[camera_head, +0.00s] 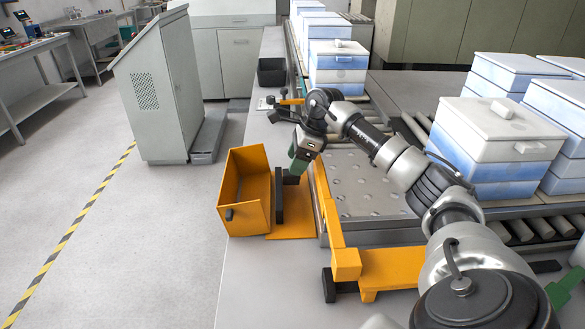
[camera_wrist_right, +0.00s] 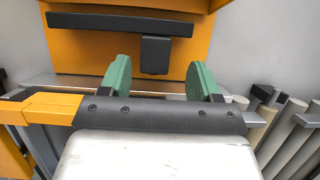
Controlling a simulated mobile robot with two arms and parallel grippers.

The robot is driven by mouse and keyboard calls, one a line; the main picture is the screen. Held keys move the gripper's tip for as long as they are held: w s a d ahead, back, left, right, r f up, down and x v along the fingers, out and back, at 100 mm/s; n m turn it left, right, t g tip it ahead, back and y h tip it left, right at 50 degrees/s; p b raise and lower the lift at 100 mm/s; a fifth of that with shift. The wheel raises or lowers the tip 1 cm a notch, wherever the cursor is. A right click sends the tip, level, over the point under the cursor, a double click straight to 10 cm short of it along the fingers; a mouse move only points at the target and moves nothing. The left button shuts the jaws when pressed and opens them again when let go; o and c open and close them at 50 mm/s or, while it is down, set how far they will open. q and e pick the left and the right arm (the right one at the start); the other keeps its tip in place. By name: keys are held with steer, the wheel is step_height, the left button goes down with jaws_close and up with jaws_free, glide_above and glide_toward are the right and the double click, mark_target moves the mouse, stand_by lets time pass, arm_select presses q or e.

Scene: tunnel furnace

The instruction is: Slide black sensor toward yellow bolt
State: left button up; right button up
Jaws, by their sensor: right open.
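A small black block (camera_head: 290,179), probably the black sensor, sits against a black upright bar (camera_head: 279,198) on an orange-yellow plate (camera_head: 290,228). In the right wrist view the black block (camera_wrist_right: 155,55) hangs below a long black bar (camera_wrist_right: 120,23) against an orange panel. My right gripper (camera_head: 297,172) reaches down to the block from above. Its green fingers (camera_wrist_right: 160,80) are apart, with the block seen between and beyond them; contact cannot be told. No separate yellow bolt can be made out; a yellow bar (camera_head: 328,205) runs beside the plate. My left gripper is out of view.
An open orange box (camera_head: 238,190) adjoins the plate on the left. A yellow bracket (camera_head: 380,268) is in front. White-blue lidded boxes (camera_head: 500,125) stand on rollers at right. A grey cabinet (camera_head: 160,85) stands at left. The grey ledge (camera_head: 255,280) is clear in front.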

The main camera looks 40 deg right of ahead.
steer(key=v, duration=0.7)
steer(key=shift+d+r, duration=0.2)
steer(key=shift+r, duration=0.15)
steer(key=shift+s, duration=0.1)
